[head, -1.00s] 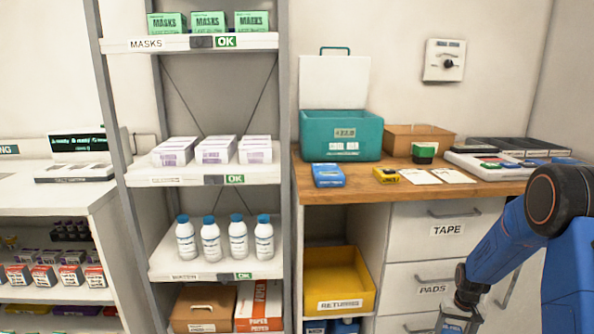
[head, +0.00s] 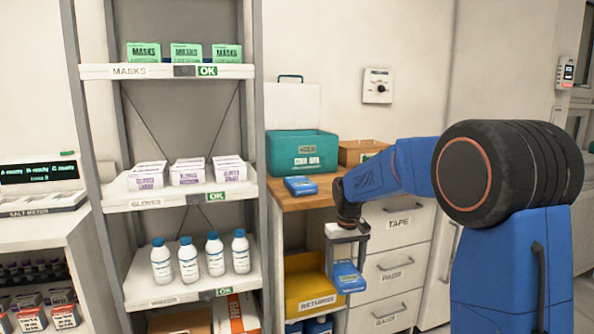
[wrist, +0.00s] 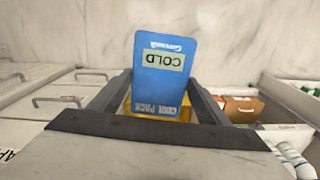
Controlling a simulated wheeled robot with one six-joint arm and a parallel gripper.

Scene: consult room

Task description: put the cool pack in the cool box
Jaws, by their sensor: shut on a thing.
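The blue cool pack (head: 348,277) hangs between the fingers of my gripper (head: 349,254), in front of the drawers and just right of the yellow returns bin. In the wrist view the cool pack (wrist: 163,70) shows a "COLD" label and stands out between the two dark fingers (wrist: 160,100); the gripper is shut on it. The teal cool box (head: 290,152) stands on the wooden counter, its pale lid (head: 292,104) raised against the wall. My gripper is below and to the right of the cool box. The inside of the box is hidden by its front wall.
Another blue pack (head: 300,185) lies on the counter (head: 290,201) in front of the cool box. A brown box (head: 358,151) stands right of it. The yellow returns bin (head: 308,287) sits below the counter. A shelf unit with boxes and bottles is at left.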

